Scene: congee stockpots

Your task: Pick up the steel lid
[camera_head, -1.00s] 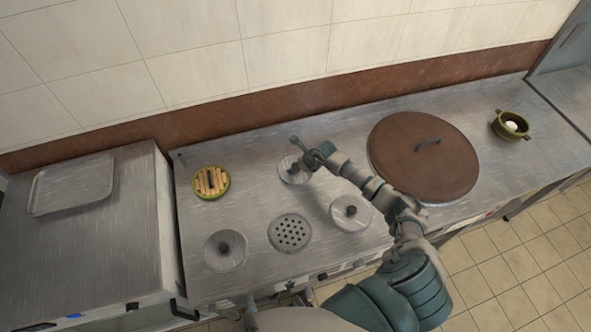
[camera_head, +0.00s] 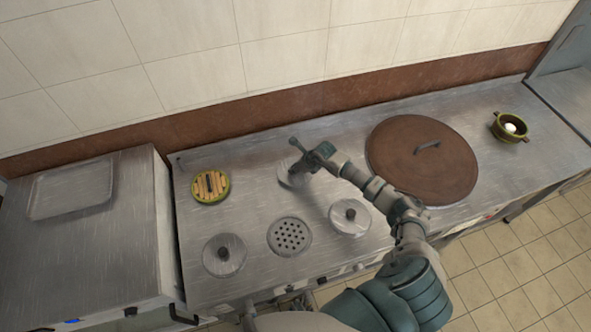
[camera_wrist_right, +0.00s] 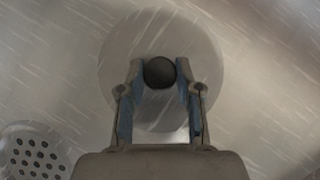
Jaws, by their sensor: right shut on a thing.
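A round steel lid (camera_head: 287,177) with a black knob is at the back of the steel counter, partly hidden behind my right gripper (camera_head: 299,160). In the right wrist view, the gripper (camera_wrist_right: 160,73) has its two fingers on either side of the black knob (camera_wrist_right: 160,71), shut on it. The pale disc of the lid (camera_wrist_right: 160,32) spreads around the knob. The lid looks slightly tilted in the head view; how far it is off the counter is hard to tell. My left gripper does not show.
Two similar steel lids (camera_head: 225,262) (camera_head: 357,222) and a perforated drain plate (camera_head: 289,233) lie nearby. A large brown lid (camera_head: 412,172) is to the right, a green pot (camera_head: 511,131) beyond it. A bamboo-topped round item (camera_head: 208,187) is left, and a tray (camera_head: 75,190) further left.

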